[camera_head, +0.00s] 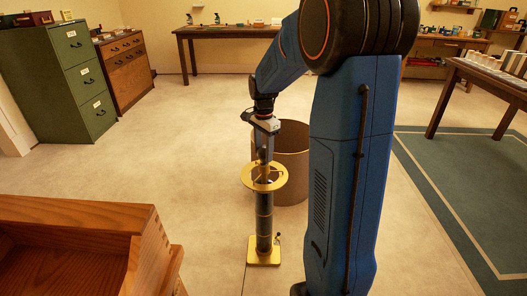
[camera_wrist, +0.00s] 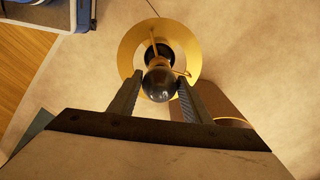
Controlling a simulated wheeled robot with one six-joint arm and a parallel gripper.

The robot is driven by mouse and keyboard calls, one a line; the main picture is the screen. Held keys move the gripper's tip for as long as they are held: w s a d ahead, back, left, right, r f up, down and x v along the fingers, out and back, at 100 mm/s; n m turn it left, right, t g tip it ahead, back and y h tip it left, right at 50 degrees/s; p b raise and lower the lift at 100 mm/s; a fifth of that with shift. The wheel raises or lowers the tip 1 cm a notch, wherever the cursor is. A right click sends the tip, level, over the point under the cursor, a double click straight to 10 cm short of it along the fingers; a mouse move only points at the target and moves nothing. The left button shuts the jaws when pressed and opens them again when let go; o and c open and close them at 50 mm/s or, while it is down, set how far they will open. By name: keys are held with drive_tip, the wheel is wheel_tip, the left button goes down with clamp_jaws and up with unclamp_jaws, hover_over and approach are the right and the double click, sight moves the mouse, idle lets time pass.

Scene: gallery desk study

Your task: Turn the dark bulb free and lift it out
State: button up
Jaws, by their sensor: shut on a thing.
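The dark bulb (camera_wrist: 160,84) is round and glossy, and it sits at the middle of a brass ring on a lamp in the wrist view. My gripper (camera_wrist: 160,92) is shut on the bulb, with one finger on each side of it. In the head view my gripper (camera_head: 265,152) points down at the top of the lamp (camera_head: 264,215), which stands upright on a square brass base. The brass ring (camera_head: 264,177) surrounds the lamp's top. The bulb is hard to make out in the head view. Its lower end is hidden in the wrist view.
A brown round bin (camera_head: 292,165) stands just behind the lamp. A wooden piece of furniture (camera_head: 80,230) is at the front left. A green cabinet (camera_head: 62,80) stands at the back left. Open floor (camera_head: 190,150) lies left of the lamp.

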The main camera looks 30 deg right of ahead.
idle(0.4)
drive_tip(key=n, duration=0.4)
drive_tip(key=shift+s, duration=0.1)
idle(0.4)
drive_tip(key=shift+n, duration=0.3)
drive_tip(key=n, duration=0.3)
drive_tip(key=shift+n, duration=0.4)
drive_tip(key=o, duration=0.9)
drive_tip(key=shift+c, duration=0.2)
